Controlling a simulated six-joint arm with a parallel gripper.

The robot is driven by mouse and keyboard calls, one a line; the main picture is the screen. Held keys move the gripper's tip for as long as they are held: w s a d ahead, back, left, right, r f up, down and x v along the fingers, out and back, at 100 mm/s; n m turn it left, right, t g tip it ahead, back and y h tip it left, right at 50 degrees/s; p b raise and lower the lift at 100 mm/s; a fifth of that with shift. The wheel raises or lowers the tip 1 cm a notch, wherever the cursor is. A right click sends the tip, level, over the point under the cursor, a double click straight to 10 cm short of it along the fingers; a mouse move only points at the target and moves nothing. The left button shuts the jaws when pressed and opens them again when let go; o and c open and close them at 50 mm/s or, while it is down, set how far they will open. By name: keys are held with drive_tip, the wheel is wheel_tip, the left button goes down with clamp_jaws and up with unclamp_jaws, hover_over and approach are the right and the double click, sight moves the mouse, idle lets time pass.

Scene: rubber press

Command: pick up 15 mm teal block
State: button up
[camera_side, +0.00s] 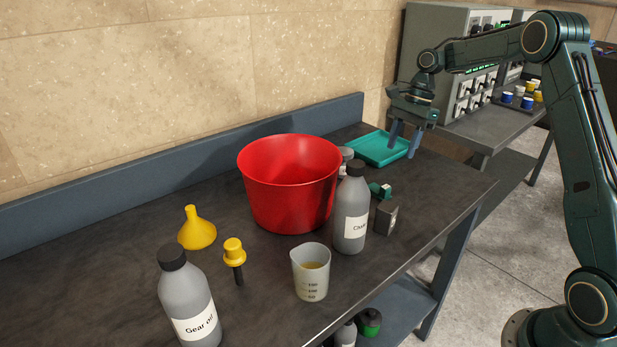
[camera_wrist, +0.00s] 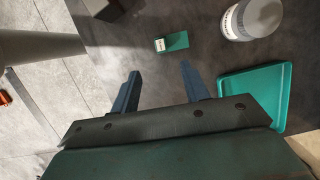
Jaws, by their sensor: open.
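A teal tray (camera_side: 367,153) lies near the bench's back right. The grey box (camera_side: 386,215), a grey bottle (camera_side: 351,212) and a red bucket (camera_side: 288,185) stand close by. The bench's right edge is near.

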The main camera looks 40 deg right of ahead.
hover_over(386, 187)
drive_tip(key=d, duration=0.2)
drive_tip(key=shift+s+d+f, duration=0.1)
drive_tip(key=shift+f, duration=2.7)
drive_tip(key=shift+x, duration=2.6)
clamp_jaws()
drive_tip(key=shift+r, duration=0.1)
wheel_tip(386, 187, up, 10)
